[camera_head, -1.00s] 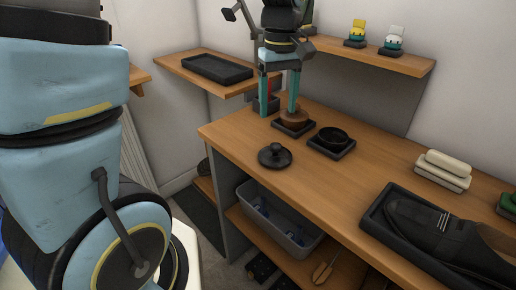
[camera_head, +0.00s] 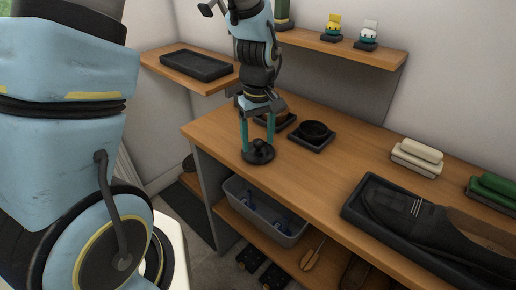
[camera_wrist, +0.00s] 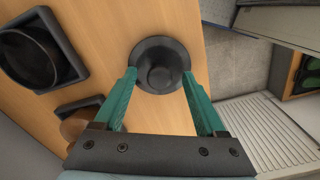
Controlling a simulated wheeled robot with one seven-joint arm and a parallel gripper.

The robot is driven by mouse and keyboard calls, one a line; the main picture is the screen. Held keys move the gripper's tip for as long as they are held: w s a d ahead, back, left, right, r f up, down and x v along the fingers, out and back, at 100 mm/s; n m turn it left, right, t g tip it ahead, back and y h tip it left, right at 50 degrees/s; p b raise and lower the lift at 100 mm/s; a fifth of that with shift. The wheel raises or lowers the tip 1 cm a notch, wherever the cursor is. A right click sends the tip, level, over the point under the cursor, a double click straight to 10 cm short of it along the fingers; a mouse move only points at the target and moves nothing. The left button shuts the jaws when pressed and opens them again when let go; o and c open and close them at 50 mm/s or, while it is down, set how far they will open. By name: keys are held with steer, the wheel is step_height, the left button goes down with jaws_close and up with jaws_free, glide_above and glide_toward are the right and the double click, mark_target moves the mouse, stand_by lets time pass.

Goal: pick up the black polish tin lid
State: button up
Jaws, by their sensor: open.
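The black polish tin lid (camera_head: 258,152) lies flat on the wooden bench near its left front edge, a round disc with a raised knob. It also shows in the wrist view (camera_wrist: 160,66), just beyond the fingertips. My gripper (camera_head: 257,148) is open above the lid, its two teal fingers on either side of the knob in the head view. In the wrist view my gripper (camera_wrist: 159,78) has its fingertips near the lid's rim on both sides. Whether they touch the lid I cannot tell. Nothing is held.
A black open tin (camera_head: 314,131) sits in a square tray behind the lid. A brown round piece (camera_wrist: 75,124) sits in another tray, partly hidden by my gripper. A shoe (camera_head: 420,210) lies in a tray at right. A grey bin (camera_head: 262,226) stands below the bench.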

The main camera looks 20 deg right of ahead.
jaws_close()
stand_by(0.6)
